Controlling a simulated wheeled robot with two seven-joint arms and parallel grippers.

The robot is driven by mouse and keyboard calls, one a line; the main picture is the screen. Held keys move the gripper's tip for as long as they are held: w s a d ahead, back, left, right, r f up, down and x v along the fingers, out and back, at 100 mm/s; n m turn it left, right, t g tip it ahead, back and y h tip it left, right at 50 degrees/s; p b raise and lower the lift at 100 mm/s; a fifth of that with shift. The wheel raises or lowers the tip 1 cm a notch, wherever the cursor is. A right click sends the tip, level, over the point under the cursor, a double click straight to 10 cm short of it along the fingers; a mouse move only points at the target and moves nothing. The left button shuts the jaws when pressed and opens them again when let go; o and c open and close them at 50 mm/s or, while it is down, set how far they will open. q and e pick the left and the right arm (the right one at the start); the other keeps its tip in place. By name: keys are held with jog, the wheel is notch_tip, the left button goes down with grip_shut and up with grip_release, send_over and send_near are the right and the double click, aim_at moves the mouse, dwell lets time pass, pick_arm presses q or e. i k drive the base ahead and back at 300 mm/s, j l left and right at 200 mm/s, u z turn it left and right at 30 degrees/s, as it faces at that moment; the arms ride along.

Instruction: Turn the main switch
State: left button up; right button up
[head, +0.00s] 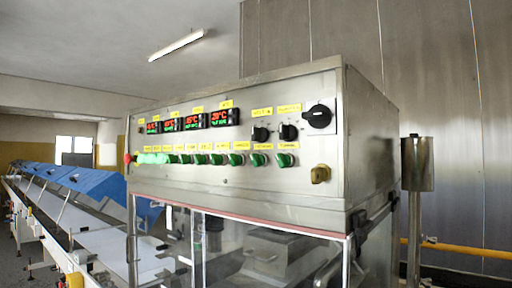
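A steel control box (230,177) fills the middle of the head view. A large black rotary knob (319,116) on a pale plate sits at the panel's upper right; it looks like the main switch. Two smaller black knobs (261,133) and (289,131) sit to its left under yellow labels. A brass-coloured knob or lock (320,174) is at the lower right of the panel. The exact setting of the large knob is too small to tell. Neither of my grippers is in view.
Clear panes (262,250) are below the box. A conveyor with blue covers (98,183) runs off left. A steel post (416,200) and yellow pipe (462,248) stand right.

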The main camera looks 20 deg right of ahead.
aim_at(319, 116)
jog(key=z, duration=0.65)
jog(key=k+j+z, duration=0.15)
jog(key=z, duration=0.2)
jog(key=k+j+z, duration=0.15)
jog(key=j+z, duration=0.25)
jog(key=k+j+z, duration=0.1)
jog(key=z, duration=0.25)
jog(key=k+l, duration=0.05)
jog(key=k, duration=0.05)
